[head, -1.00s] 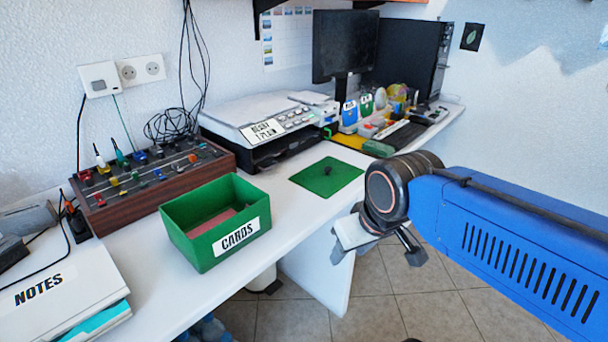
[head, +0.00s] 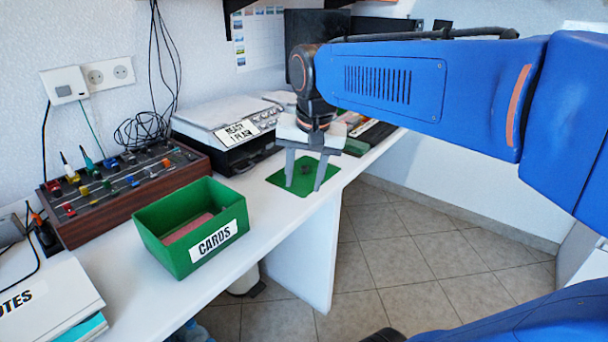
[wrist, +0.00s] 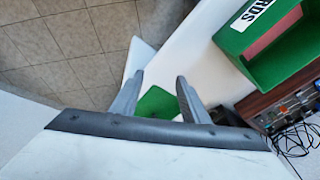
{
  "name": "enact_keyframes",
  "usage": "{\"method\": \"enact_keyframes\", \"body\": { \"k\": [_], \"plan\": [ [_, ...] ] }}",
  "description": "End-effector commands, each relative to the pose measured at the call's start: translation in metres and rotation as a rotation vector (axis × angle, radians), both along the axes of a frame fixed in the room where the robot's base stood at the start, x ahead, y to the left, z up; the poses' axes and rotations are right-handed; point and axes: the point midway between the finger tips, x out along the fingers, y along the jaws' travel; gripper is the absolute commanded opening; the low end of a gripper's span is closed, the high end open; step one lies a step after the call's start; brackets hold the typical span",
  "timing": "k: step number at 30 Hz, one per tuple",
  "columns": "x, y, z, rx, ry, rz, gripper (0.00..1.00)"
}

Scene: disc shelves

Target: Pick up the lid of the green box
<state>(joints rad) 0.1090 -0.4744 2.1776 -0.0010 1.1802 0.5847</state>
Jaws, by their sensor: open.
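The green box (head: 167,228) with a CARDS label stands open on the white desk, with something reddish inside. In the wrist view the box (wrist: 275,75) is at the upper right. Its flat green lid (head: 278,180) lies on the desk to the right of the box, with a small dark knob (head: 306,169) on top. My gripper (head: 304,188) is open and points down over the lid, its two fingers on either side of the knob. In the wrist view part of the lid (wrist: 157,103) shows between the fingers; the knob is hidden there.
A printer (head: 225,125) stands behind the lid, and a wooden control panel (head: 125,185) behind the box. A NOTES binder (head: 45,300) lies at the front left. The desk's front edge runs close to the lid, with tiled floor (head: 430,250) beyond.

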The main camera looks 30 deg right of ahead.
Motion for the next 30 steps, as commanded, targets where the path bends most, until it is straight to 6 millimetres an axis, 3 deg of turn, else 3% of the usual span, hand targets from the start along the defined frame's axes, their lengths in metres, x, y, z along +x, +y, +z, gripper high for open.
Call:
{"method": "enact_keyframes", "body": {
  "k": [9,18,24,30],
  "plan": [
    [0.084,-0.042,0.048,0.095,0.091,-0.46,0.41],
    [0.157,-0.091,0.073,0.153,0.17,-0.894,0.41],
    [0.186,-0.116,0.079,0.17,0.202,-1.09,0.41],
    [0.194,-0.123,0.076,0.174,0.212,-1.152,0.41]
  ]
}}
